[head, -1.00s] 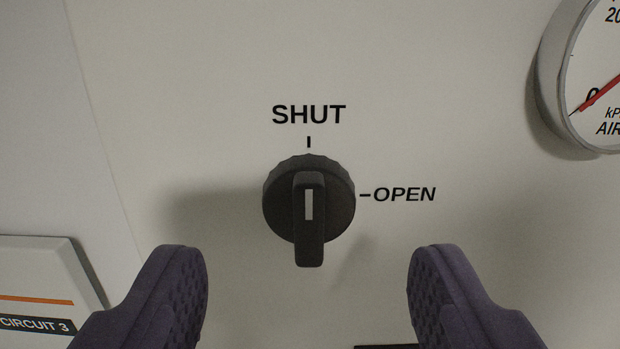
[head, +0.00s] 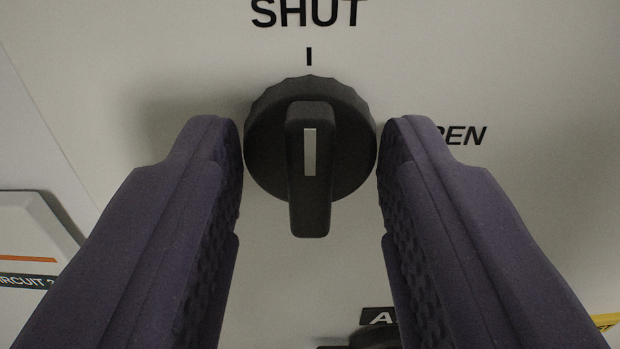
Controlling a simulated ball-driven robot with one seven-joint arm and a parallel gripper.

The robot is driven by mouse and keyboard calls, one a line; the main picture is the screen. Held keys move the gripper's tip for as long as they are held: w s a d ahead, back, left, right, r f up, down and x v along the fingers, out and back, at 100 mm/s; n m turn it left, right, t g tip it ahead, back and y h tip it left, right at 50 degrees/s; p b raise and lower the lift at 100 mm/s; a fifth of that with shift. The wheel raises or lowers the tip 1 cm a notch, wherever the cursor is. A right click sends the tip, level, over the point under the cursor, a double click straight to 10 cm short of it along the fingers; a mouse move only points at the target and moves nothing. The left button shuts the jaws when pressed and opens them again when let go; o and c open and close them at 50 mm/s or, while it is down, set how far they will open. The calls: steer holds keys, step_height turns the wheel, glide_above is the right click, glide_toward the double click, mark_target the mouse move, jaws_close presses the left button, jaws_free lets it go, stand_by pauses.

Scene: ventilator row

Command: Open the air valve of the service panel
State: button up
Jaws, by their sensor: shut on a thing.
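The air valve is a black round knob (head: 265,150) with a raised bar handle, in the middle of the head view on the pale service panel (head: 100,60). The white line on its handle stands upright, in line with the tick under the word SHUT (head: 308,12). The word OPEN (head: 468,135) to the right is partly hidden by my right finger. My gripper (head: 310,155) has its two purple ridged fingers on either side of the knob, shut on its rim.
A pale box with an orange stripe and a CIRCUIT label (head: 30,245) is at the lower left. Below the knob, a black label (head: 378,316) and a dark round part (head: 375,338) show between my fingers. A yellow label edge (head: 606,321) is at the lower right.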

steer(key=shift+f+m+b, duration=0.15)
steer(key=shift+m+b, duration=0.15)
steer(key=shift+b, duration=0.15)
steer(key=m+b, duration=0.3)
steer(key=b, duration=0.1)
steer(key=shift+d+f, duration=0.1)
steer(key=shift+f, duration=0.05)
steer(key=m+b, duration=0.4)
steer(key=shift+b, duration=0.4)
steer(key=m+b, duration=0.5)
steer(key=shift+m, duration=0.4)
steer(key=shift+m+b, duration=1.9)
steer(key=shift+m, duration=0.3)
steer(key=o, duration=1)
steer(key=shift+d, duration=0.1)
steer(key=shift+o, duration=0.2)
